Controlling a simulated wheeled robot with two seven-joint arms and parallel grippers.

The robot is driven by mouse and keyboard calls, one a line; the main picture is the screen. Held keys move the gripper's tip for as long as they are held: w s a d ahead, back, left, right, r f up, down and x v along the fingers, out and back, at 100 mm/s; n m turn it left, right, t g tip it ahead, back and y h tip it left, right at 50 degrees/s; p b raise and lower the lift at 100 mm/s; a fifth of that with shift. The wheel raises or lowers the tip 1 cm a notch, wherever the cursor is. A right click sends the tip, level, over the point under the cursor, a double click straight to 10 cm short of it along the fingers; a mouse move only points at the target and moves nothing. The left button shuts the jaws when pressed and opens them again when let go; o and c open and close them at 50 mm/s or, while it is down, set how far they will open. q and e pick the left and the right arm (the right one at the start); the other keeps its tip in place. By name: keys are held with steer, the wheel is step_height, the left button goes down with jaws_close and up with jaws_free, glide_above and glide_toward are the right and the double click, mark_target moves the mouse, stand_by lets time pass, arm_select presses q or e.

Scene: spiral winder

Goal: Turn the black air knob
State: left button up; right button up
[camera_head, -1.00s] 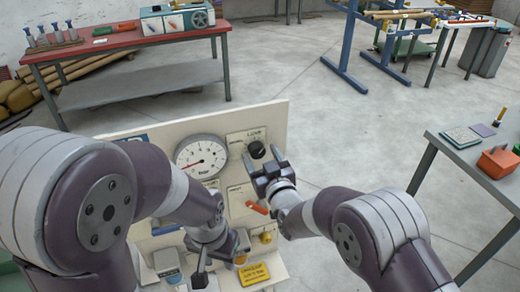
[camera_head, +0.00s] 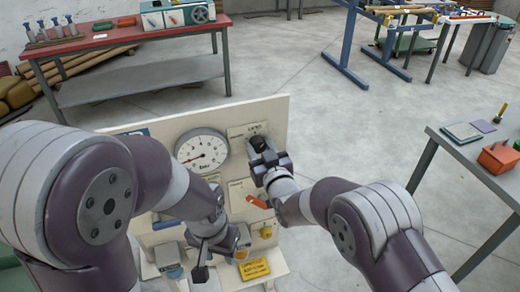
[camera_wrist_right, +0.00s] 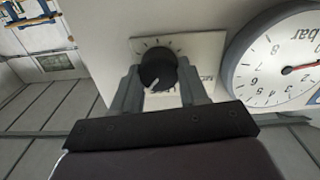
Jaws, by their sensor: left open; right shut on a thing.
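The black air knob (camera_head: 258,142) is on the upper right of the cream panel (camera_head: 160,127), beside the round pressure gauge (camera_head: 201,151). In the right wrist view the knob (camera_wrist_right: 157,72) has a white pointer line toward the lower left, on a pale scale plate. My right gripper (camera_head: 262,152) is at the knob, with one finger on each side, shut on it. Its fingers show in the right wrist view (camera_wrist_right: 158,88). My left gripper (camera_head: 203,262) is low in front of the panel, small and partly hidden by its arm, open and apart from the knob.
A grey table (camera_head: 462,150) with an orange box (camera_head: 499,158) stands at right. A red-topped bench (camera_head: 120,40) stands behind at left. The floor between is clear.

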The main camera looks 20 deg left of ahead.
steer(key=shift+f+m+b, duration=0.25)
steer(key=shift+m+b, duration=0.25)
steer(key=shift+b, duration=0.15)
steer(key=m+b, duration=1.2)
steer(key=shift+w+d+f+m+b, duration=0.1)
steer(key=shift+d+f+m+b, duration=0.1)
steer(key=shift+m+b, duration=0.15)
steer(key=m+b, duration=0.4)
steer(key=shift+m+b, duration=1.25)
steer(key=shift+m, duration=0.7)
steer(key=shift+r, duration=0.1)
steer(key=o, duration=1.1)
steer(key=shift+c, duration=0.2)
